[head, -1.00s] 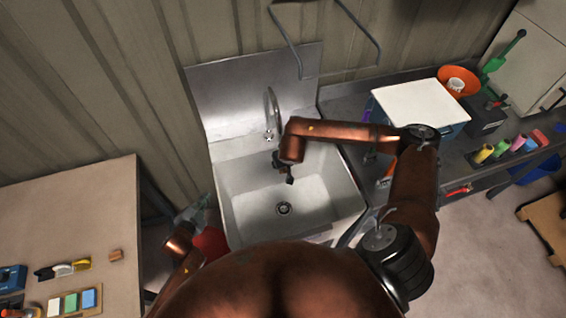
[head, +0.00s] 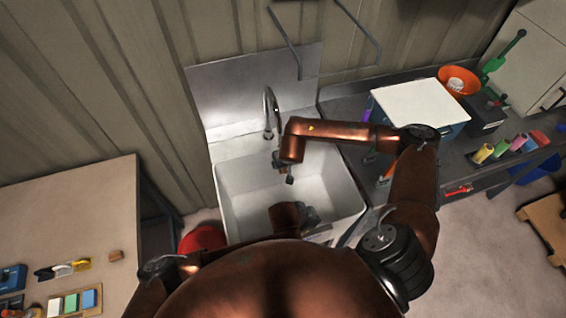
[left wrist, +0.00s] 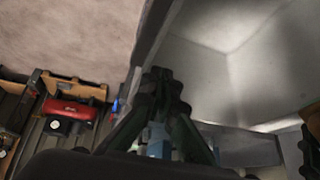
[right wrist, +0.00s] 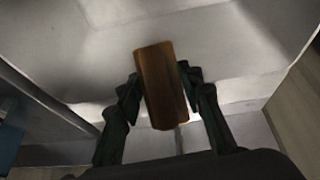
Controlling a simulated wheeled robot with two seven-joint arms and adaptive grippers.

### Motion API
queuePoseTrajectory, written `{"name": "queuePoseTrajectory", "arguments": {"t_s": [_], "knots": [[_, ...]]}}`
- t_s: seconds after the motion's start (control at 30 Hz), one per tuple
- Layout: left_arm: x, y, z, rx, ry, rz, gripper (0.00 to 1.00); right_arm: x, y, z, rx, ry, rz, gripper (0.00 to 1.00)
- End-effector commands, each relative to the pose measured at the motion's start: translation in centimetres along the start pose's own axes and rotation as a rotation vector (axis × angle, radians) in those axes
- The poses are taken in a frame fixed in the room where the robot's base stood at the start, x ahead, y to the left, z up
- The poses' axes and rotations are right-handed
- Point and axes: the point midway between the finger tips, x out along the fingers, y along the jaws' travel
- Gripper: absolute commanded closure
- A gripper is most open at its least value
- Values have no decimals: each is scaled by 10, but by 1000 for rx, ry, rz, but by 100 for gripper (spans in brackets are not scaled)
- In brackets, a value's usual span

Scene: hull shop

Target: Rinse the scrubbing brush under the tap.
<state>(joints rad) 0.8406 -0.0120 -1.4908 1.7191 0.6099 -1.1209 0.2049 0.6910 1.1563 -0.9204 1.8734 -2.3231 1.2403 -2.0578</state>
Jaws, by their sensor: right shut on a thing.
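The scrubbing brush shows in the right wrist view as a brown wooden block (right wrist: 160,85); its bristles are hidden. My right gripper (right wrist: 161,88) is shut on it, one finger on each side. In the head view my right gripper (head: 284,168) hangs over the sink basin (head: 236,205), just right of and below the curved metal tap (head: 268,115). I see no clear water stream. My left gripper (head: 310,216) is over the front of the basin. In the left wrist view its fingertips (left wrist: 160,82) meet, with nothing seen held.
A workbench (head: 80,215) with small coloured items stands at the left. A red object (head: 203,238) is on the floor beside the sink. At the right, a counter holds a white-lidded box (head: 420,105), an orange bowl (head: 458,80) and coloured rolls.

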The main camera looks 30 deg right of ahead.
Motion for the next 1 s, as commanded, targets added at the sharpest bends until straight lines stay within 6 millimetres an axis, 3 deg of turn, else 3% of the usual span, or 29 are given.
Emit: {"name": "queuePoseTrajectory", "arguments": {"t_s": [0.1,0.3,0.57,1.0], "knots": [[4,48,-1,45,-108,66,100,0,0,0,0,1,0,85],[4,95,14,92,-252,119,100,0,0,0,0,0,0,85],[11,108,28,103,-300,131,100,0,0,0,0,0,0,85],[52,111,52,103,-296,130,100,0,0,0,0,0,0,85]]}}
